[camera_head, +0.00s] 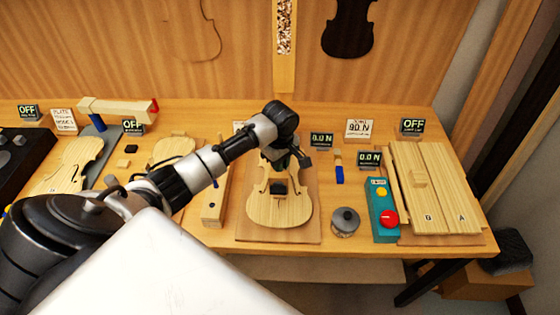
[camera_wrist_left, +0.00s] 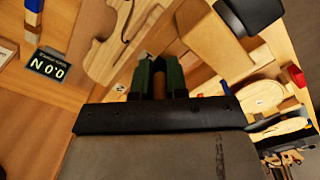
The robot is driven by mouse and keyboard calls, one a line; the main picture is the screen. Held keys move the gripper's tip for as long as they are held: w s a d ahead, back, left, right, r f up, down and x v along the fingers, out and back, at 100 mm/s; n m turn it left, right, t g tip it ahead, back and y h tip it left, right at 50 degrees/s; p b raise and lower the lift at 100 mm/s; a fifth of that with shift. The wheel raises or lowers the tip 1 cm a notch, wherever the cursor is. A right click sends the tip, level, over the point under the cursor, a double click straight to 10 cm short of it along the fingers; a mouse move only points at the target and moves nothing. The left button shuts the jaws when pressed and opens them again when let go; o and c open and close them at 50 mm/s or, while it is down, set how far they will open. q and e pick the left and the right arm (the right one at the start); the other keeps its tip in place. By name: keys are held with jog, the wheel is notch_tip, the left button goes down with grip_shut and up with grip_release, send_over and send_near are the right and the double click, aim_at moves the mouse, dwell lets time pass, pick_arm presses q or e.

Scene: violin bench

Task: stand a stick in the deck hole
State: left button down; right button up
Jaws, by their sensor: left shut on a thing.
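My left gripper (camera_head: 291,160) is above the upper part of a pale violin body (camera_head: 278,212) on the bench. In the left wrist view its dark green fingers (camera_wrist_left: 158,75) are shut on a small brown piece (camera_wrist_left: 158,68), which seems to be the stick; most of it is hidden. A dark block or patch (camera_head: 277,188) shows on the violin's deck; I cannot make out the deck hole. The violin body also shows in the left wrist view (camera_wrist_left: 105,55). My right gripper is out of view.
Right of the violin are a blue-and-wood piece (camera_head: 339,172), a grey round knobbed object (camera_head: 345,220), a teal control box (camera_head: 383,212) with a red button, and joined boards (camera_head: 440,215). A long wooden block (camera_head: 214,200) lies left. Small displays (camera_head: 321,139) stand behind.

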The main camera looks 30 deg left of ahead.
pick_arm(q)
jog(key=c, duration=1.1)
grip_release()
jog(key=shift+f, duration=0.1)
notch_tip(320, 180, up, 10)
jog(key=shift+f+b, duration=0.1)
jog(key=shift+b, duration=1.1)
jog(key=shift+r, duration=0.5)
